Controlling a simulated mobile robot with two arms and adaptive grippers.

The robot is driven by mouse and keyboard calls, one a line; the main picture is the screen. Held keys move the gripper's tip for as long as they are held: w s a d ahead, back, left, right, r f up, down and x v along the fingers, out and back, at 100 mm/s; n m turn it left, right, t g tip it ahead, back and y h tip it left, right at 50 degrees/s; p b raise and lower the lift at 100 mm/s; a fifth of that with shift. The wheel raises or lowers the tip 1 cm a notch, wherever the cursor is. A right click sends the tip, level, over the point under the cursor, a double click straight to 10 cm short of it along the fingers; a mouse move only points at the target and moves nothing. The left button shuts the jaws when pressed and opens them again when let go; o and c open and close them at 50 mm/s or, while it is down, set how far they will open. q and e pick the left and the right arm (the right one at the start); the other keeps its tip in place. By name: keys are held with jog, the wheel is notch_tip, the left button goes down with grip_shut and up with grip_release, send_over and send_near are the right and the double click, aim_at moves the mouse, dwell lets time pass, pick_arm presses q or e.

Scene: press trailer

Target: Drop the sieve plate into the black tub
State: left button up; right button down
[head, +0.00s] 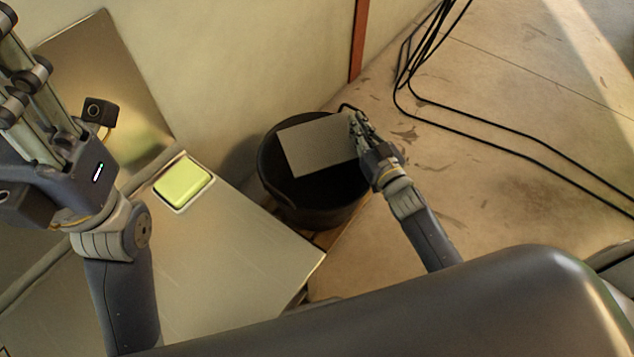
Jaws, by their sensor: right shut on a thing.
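The sieve plate (312,145) is a flat grey rectangle in the middle of the head view. My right gripper (356,128) is shut on its right edge and holds it over the mouth of the black tub (310,214). The tub is round and stands on the floor beyond the metal table; the plate and gripper hide part of its opening. I cannot tell how high the plate is above the rim. My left gripper (22,60) is raised at the upper left, partly cut off by the frame edge, and its fingertips are out of view.
A metal table (235,245) with a yellow-green block in a white tray (184,183) lies left of the tub. A metal panel leans on the wall behind. Black cables (480,138) run across the floor at right, where there is free room.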

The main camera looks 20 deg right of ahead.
jog(key=shift+r, duration=0.1)
jog(key=c, duration=1.7)
grip_release()
jog(key=shift+f, duration=0.2)
jog(key=s, duration=0.4)
jog(key=s+d, duration=0.1)
jog(key=s, duration=0.7)
jog(key=shift+d+r, duration=0.15)
jog(key=shift+d, duration=0.1)
jog(key=shift+w+r, duration=0.1)
jog(key=shift+r, duration=0.05)
